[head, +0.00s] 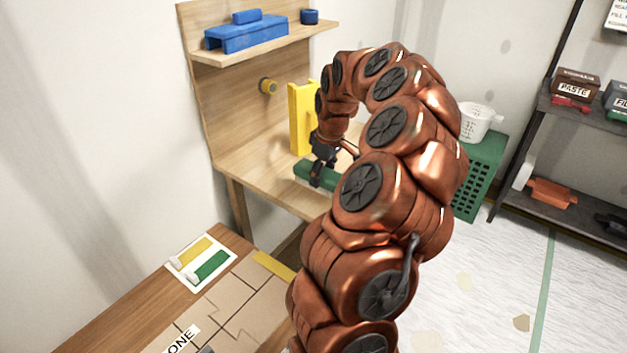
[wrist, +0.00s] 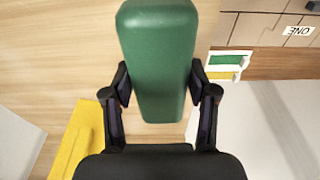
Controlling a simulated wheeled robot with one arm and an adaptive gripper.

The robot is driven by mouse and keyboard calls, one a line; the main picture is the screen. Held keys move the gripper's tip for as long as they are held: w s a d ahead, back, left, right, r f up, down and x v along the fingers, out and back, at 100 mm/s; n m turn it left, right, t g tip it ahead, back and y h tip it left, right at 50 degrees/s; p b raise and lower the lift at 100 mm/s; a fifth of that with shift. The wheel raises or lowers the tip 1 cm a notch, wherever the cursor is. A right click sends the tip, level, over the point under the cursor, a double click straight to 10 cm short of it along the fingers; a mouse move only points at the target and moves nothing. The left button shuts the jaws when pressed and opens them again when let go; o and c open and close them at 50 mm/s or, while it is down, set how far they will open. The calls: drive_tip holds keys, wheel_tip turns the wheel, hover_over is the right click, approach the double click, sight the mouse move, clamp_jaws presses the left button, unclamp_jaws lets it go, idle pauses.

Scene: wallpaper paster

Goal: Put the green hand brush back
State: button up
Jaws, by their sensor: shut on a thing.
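The green hand brush (head: 316,174) is at the wooden workbench (head: 245,166), under my gripper (head: 322,165) in the head view. In the wrist view the brush (wrist: 158,55) runs between the two dark fingers of my gripper (wrist: 160,88), which are shut on its sides. The wooden bench top (wrist: 60,50) lies beneath it. I cannot tell whether the brush touches the bench or is held just above it. My arm hides part of the bench to the right.
A yellow upright piece (head: 301,118) stands on the bench close behind my gripper. A shelf above holds a blue tool (head: 247,36). A picture card with yellow and green brushes (head: 201,261) lies on the lower-left table. A green crate (head: 482,175) stands right of my arm.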

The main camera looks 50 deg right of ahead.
drive_tip(key=shift+w+a, duration=0.15)
drive_tip(key=shift+w, duration=0.2)
drive_tip(key=shift+w+a+f, duration=0.15)
drive_tip(key=shift+w+a, duration=0.1)
drive_tip(key=shift+w, duration=0.2)
drive_tip(key=shift+w+a+f, duration=0.15)
drive_tip(key=shift+w+a, duration=0.05)
drive_tip(key=shift+w, duration=0.25)
drive_tip(key=shift+s+f+p, duration=0.1)
drive_tip(key=shift+f+p, duration=0.2)
drive_tip(key=shift+f, duration=1.05)
drive_tip(key=shift+f, duration=0.2)
drive_tip(key=o, duration=1.2)
drive_tip(key=shift+r, duration=0.1)
